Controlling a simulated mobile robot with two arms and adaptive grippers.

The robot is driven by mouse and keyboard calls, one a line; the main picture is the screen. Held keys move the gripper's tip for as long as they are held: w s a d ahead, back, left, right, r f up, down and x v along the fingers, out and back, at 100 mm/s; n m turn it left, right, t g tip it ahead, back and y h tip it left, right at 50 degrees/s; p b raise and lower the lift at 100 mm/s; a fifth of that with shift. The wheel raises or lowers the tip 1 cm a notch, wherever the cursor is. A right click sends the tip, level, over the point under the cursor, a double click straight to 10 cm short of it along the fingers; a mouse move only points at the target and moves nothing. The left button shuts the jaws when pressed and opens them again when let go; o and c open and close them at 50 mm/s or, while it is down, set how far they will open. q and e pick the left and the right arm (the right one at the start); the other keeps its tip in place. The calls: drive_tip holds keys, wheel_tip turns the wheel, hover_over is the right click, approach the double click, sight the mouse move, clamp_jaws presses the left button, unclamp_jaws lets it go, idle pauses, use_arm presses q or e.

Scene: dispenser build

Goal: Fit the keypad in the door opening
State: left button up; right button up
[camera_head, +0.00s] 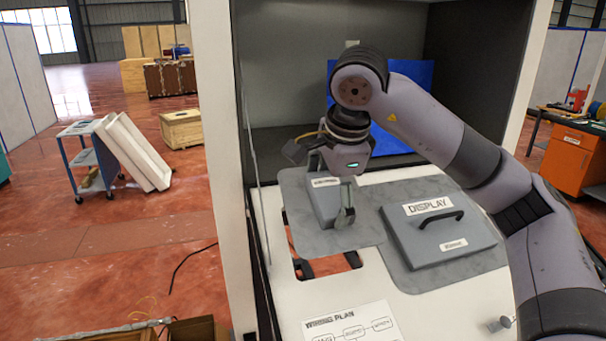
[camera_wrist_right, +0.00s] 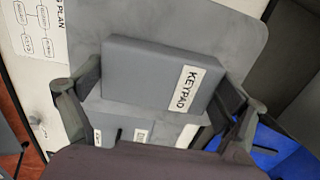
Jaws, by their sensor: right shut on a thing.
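The keypad (camera_head: 324,204) is a grey box with a white label. My right gripper (camera_head: 333,196) is shut on it from above, over a grey mat (camera_head: 364,232); I cannot tell whether it touches the mat. In the right wrist view the keypad (camera_wrist_right: 150,75) sits between the two fingers, its KEYPAD label readable. A rectangular opening (camera_head: 318,263) in the white panel (camera_head: 380,290) lies just in front and to the left, partly covered by the mat; red floor shows through it. The keypad is apart from the opening's visible part. My left gripper is not in view.
A grey display unit (camera_head: 438,232) with a handle lies on another mat to the right. A printed wiring plan (camera_head: 350,324) lies at the front. A blue panel (camera_head: 410,105) stands behind my arm. A white upright wall (camera_head: 222,150) bounds the left side.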

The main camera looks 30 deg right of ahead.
drive_tip(key=shift+s+f+b, duration=0.2)
drive_tip(key=shift+f+b, duration=0.35)
drive_tip(key=shift+b, duration=0.05)
drive_tip(key=shift+w+d+f, duration=0.1)
drive_tip(key=shift+w+f, duration=0.05)
drive_tip(key=shift+f, duration=0.2)
drive_tip(key=b+x, duration=0.1)
drive_tip(key=x, duration=0.1)
drive_tip(key=b+x, duration=0.1)
drive_tip(key=shift+w+f, duration=0.25)
drive_tip(key=shift+w, duration=0.15)
use_arm(q)
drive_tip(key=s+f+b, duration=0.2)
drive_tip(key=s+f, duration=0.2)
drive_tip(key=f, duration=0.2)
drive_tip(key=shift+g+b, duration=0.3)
drive_tip(key=shift+b, duration=0.1)
use_arm(e)
drive_tip(key=x, duration=0.4)
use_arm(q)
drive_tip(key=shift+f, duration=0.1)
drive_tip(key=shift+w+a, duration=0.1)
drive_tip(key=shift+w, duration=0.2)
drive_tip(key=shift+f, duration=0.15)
use_arm(e)
drive_tip(key=shift+w+f, duration=0.15)
drive_tip(key=shift+f, duration=0.15)
